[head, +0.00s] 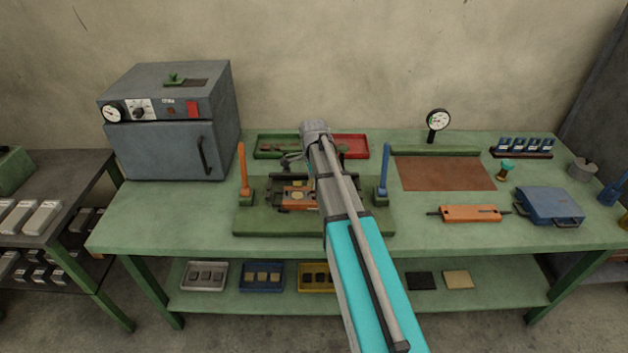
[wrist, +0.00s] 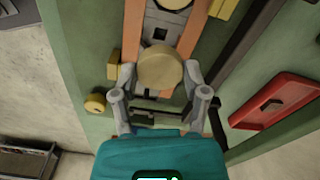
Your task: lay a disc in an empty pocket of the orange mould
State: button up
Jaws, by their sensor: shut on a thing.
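The orange mould (head: 290,207) sits in a black frame on the green base at the middle of the bench. In the wrist view the mould's orange side (wrist: 189,30) runs away beneath my gripper. I cannot tell how high the disc is. My arm covers the mould's right part in the head view.
An orange lever (head: 242,168) and a blue lever (head: 384,170) stand at either side of the base. Green and red trays (head: 351,147) lie behind. A grey oven (head: 165,150) is at left. An orange handled plate (head: 470,213) and a blue case (head: 549,205) lie at right.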

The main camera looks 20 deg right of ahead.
jog(key=shift+f+b, duration=2.35)
jog(key=shift+f, duration=0.25)
jog(key=o, duration=1)
jog(key=shift+o, duration=0.2)
jog(key=shift+r, duration=0.2)
